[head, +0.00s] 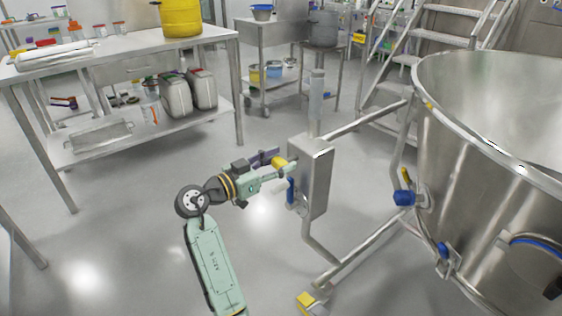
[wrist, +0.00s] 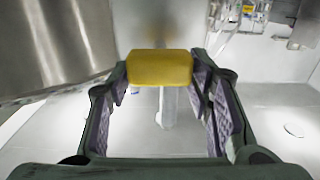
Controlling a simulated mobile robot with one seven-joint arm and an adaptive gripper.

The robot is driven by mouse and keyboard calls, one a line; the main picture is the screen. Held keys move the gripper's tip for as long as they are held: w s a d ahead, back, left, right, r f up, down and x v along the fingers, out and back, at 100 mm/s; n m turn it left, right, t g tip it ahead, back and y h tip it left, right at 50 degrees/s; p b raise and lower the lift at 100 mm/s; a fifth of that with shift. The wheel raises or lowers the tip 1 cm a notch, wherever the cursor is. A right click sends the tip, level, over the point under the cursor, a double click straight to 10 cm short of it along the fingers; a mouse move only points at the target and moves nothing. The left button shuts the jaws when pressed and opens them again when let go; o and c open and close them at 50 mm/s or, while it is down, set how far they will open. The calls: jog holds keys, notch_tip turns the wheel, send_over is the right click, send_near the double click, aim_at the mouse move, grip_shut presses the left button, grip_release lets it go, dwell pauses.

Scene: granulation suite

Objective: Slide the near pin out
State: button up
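A yellow block (wrist: 160,68), which looks like the near pin's grip, sits between my fingertips in the wrist view. It also shows in the head view (head: 279,162), at the left side of the upright steel box (head: 318,178). My gripper (wrist: 160,72) has a purple-padded finger against each side of the block, with no clear gap. In the head view my gripper (head: 276,163) reaches the box from the left. The pin's shaft is hidden, so I cannot tell how far it sits in.
A blue handle (head: 291,192) is on the box just below my gripper. A large steel bowl (head: 490,180) stands at the right, with steel tubes joining its frame to the box. A bench (head: 110,62) stands at the left. The floor between is clear.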

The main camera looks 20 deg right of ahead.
jog(key=o, duration=0.3)
jog(key=shift+d, duration=0.1)
jog(key=shift+o, duration=0.2)
jog(key=v, duration=1.2)
jog(key=shift+r, duration=0.1)
